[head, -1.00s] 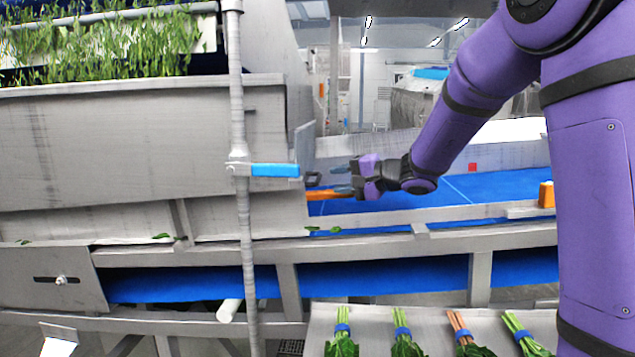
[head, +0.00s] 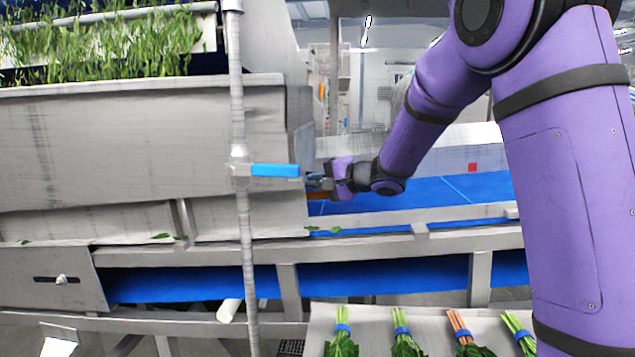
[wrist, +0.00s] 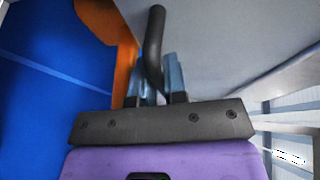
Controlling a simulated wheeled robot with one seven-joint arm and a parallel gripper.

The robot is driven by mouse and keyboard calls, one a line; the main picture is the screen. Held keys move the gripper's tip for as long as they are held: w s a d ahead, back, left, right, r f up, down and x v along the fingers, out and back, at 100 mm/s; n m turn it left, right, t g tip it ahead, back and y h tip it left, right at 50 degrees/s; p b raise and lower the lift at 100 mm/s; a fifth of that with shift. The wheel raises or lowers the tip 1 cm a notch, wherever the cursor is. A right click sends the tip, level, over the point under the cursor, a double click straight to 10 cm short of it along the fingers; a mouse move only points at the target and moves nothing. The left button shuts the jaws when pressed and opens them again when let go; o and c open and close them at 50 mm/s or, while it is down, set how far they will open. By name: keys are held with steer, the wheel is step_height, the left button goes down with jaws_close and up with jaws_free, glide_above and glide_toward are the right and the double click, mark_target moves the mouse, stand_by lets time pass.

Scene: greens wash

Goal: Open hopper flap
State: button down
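The grey hopper (head: 120,145) stands at the left in the head view, with greens in the bin above. A dark bent handle (wrist: 154,45) stands out from a grey panel (wrist: 225,40) in the wrist view; I take this panel to be the flap. My gripper (head: 318,181) is at the hopper's right end. In the wrist view my gripper (wrist: 155,82) has its two blue fingertips apart, one on each side of the handle's lower part. Whether either finger touches the handle is unclear. The handle is mostly hidden by my gripper in the head view.
A vertical pipe (head: 244,230) with a blue lever (head: 275,170) stands just left of my gripper. An orange edge (wrist: 124,45) lies beside the handle. A blue belt (head: 440,190) runs to the right. Tied greens (head: 402,340) lie on a tray (head: 375,318) below.

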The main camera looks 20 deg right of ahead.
steer(key=shift+s+d+h, duration=0.1)
steer(key=shift+d+h, duration=0.05)
steer(key=shift+h, duration=0.15)
steer(key=s+d+r+n+g+h, duration=0.1)
steer(key=d+r+n+g+h, duration=0.1)
steer(key=r+h, duration=0.4)
steer(key=s+d+r+n+g+h, duration=0.1)
steer(key=d+r+g+h, duration=0.4)
steer(key=r, duration=0.6)
steer(key=shift+s+d+n+h, duration=0.4)
steer(key=shift+s+h, duration=0.15)
steer(key=shift+h, duration=0.65)
stand_by(0.3)
steer(key=c, duration=1.2)
jaws_free()
